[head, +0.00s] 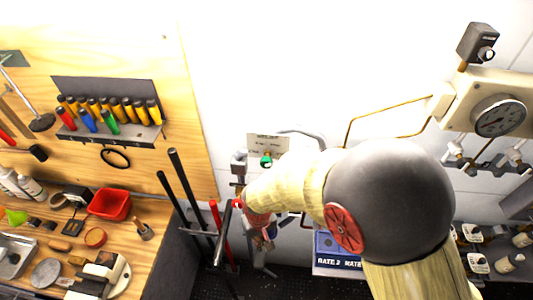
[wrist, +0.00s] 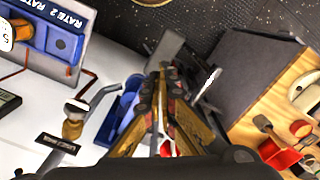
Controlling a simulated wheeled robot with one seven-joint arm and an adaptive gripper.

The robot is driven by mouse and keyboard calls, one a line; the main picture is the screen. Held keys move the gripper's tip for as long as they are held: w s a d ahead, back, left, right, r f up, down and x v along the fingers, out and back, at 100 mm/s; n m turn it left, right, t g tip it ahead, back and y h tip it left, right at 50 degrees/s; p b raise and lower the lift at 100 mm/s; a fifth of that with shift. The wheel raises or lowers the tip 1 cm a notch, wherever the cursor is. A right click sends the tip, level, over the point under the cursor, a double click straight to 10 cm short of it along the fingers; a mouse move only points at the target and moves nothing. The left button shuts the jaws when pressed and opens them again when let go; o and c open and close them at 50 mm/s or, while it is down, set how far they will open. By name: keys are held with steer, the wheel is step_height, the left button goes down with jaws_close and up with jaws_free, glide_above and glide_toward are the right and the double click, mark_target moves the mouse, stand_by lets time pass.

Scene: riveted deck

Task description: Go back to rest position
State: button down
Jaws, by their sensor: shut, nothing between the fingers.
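My gripper (wrist: 162,72) shows in the middle of the wrist view, with its fingers together and nothing between them. It points toward the dark floor and the side of a dark grey cabinet. In the head view my arm reaches from the lower right toward the wall, and its cream and dark grey links hide much of the middle. The gripper's fingers cannot be made out clearly there. A blue part (wrist: 122,108) on the wall lies just left of the fingers in the wrist view; I cannot tell whether they touch.
A blue "RATE 2" panel (head: 337,262) is close to my arm. A gauge (head: 498,117) and pipes are right.

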steer(key=s+d+r+m+t+b, duration=0.1)
steer(key=s+d+r+t+b, duration=0.1)
steer(key=d+b, duration=0.5)
steer(key=s+d+r+m+t+b, duration=0.1)
steer(key=s+d+m+b, duration=0.1)
steer(key=d+b, duration=0.6)
steer(key=s+d+r+m+t+b, duration=0.2)
steer(key=d+b, duration=0.5)
steer(key=b, duration=0.5)
steer(key=shift+s+d+r+t, duration=0.3)
steer(key=shift+s+d, duration=0.1)
steer(key=shift+s, duration=0.35)
steer(key=c, duration=2.6)
jaws_free()
